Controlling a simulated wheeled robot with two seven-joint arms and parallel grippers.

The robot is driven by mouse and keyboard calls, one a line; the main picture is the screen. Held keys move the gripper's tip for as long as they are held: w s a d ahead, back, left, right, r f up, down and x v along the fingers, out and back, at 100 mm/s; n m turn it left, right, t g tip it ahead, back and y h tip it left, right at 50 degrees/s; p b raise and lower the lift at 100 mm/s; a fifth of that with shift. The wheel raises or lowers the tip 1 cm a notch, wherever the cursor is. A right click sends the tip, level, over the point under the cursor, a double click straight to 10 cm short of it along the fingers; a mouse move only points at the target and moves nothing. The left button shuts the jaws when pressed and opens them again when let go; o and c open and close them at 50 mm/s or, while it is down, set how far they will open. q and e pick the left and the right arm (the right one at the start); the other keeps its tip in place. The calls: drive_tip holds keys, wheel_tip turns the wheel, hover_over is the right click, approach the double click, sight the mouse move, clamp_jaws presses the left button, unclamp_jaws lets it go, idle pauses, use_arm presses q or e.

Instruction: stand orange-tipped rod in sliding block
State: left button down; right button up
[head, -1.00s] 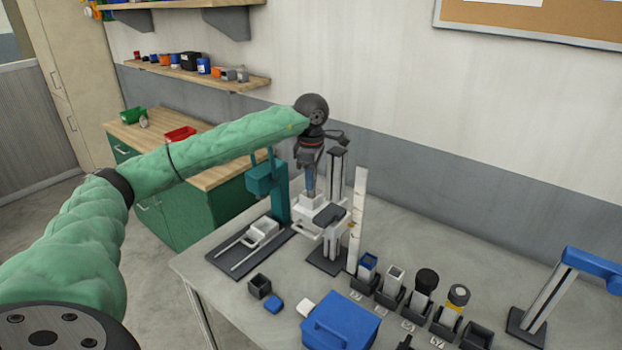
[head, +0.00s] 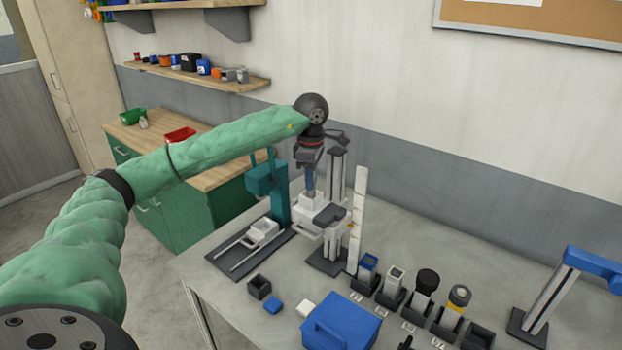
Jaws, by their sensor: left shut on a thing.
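My left gripper (head: 310,178) points down over the back of the bench and is shut on a slim blue-grey piece, which looks like the rod; no orange tip shows. Its lower end is at or just above a white block (head: 310,214) beside a dark stand; whether they touch cannot be told. Another white block (head: 263,228) sits on two pale rails on a dark base plate, left of the gripper; it looks like the sliding block. My right gripper is not in view.
A teal post (head: 278,205) stands just left of the gripper. A tall white strip (head: 358,205) stands to its right. Several dark holders with upright pieces, a blue box (head: 342,322) and a small black cup (head: 259,287) are nearer.

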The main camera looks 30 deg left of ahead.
use_arm(q)
drive_tip(key=shift+f+b, duration=0.5)
drive_tip(key=shift+f, duration=0.1)
drive_tip(key=c, duration=1.5)
unclamp_jaws()
drive_tip(key=shift+c, duration=0.2)
drive_tip(key=shift+r, duration=0.1)
drive_tip(key=shift+r+p, duration=1.7)
drive_tip(key=shift+r, duration=3.7)
